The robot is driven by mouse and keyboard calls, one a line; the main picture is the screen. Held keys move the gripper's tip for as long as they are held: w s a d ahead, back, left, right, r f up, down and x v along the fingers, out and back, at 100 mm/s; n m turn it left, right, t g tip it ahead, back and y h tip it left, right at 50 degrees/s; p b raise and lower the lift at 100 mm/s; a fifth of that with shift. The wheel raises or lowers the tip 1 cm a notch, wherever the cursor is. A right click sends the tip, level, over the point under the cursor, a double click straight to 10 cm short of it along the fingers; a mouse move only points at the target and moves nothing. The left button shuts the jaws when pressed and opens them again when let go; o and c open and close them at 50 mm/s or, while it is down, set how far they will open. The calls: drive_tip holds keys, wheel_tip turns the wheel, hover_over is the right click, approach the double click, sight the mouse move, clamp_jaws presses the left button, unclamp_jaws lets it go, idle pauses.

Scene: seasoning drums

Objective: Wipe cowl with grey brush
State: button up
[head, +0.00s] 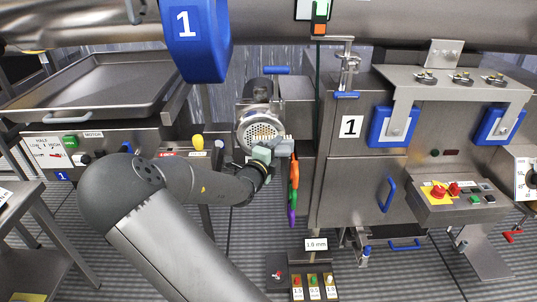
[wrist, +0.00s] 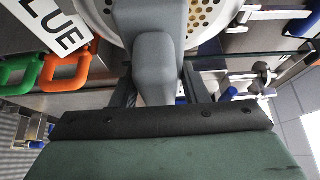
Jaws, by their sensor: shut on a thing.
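The cowl (head: 258,122), a round metal cover with a perforated face, is on the motor housing in the middle of the head view. Its pale rim and holes also show at the top of the wrist view (wrist: 206,14). My gripper (head: 272,151) is just below and in front of the cowl. It is shut on the grey brush (wrist: 154,62), whose grey handle runs up between the fingers in the wrist view. The brush (head: 285,148) shows small at the cowl's lower right in the head view. I cannot tell whether its bristles touch the cowl.
Orange, green and purple tools (head: 293,185) hang just right of my gripper. A steel cabinet (head: 345,190) stands to the right, a control box (head: 455,195) beyond it. A blue drum part (head: 196,40) hangs above left. A steel tray (head: 100,88) is at the left.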

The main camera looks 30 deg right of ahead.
drive_tip(key=shift+s+d+b, duration=0.1)
drive_tip(key=shift+d+b, duration=0.15)
drive_tip(key=shift+b, duration=0.05)
